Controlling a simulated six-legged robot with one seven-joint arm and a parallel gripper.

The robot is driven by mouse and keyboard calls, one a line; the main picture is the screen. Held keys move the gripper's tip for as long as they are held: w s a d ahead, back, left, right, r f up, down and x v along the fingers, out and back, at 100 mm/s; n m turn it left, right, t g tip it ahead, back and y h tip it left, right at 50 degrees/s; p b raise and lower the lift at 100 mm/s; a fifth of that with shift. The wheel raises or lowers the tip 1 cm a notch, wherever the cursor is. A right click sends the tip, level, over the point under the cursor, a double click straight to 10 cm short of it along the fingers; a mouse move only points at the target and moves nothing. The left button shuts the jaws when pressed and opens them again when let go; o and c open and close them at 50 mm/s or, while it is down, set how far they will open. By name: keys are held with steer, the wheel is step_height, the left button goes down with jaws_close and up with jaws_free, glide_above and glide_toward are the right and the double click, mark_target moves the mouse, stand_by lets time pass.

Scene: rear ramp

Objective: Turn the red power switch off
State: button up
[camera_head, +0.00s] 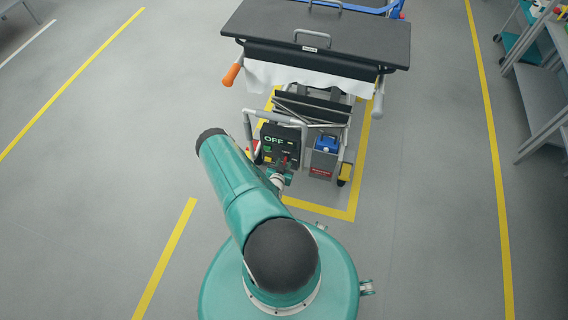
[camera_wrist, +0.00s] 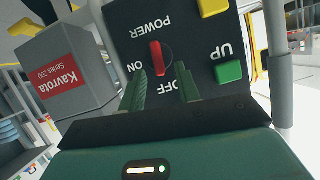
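The red power switch (camera_wrist: 160,58) sits on a dark control panel (camera_wrist: 195,45), whose labels appear upside down in the wrist view. Its handle stands nearly upright in the picture, its lower end between the ON and OFF labels. I cannot tell which setting it is on. My gripper (camera_wrist: 162,70) is open, with one green fingertip on each side of the switch and visible gaps between. I cannot tell whether the tips reach past the knob.
A yellow button (camera_wrist: 213,7) and a green UP button (camera_wrist: 228,72) lie right of the switch. The black-topped lift table (camera_head: 315,35) is beyond. Open floor lies both sides.

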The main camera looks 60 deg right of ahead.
steer(key=shift+w+d+f, duration=0.15)
steer(key=shift+d+f, duration=0.15)
steer(key=shift+d, duration=0.3)
jaws_close()
steer(key=shift+w+n+g, duration=0.1)
steer(key=shift+n+g, duration=0.2)
steer(key=shift+n, duration=0.3)
steer(key=shift+a, duration=0.1)
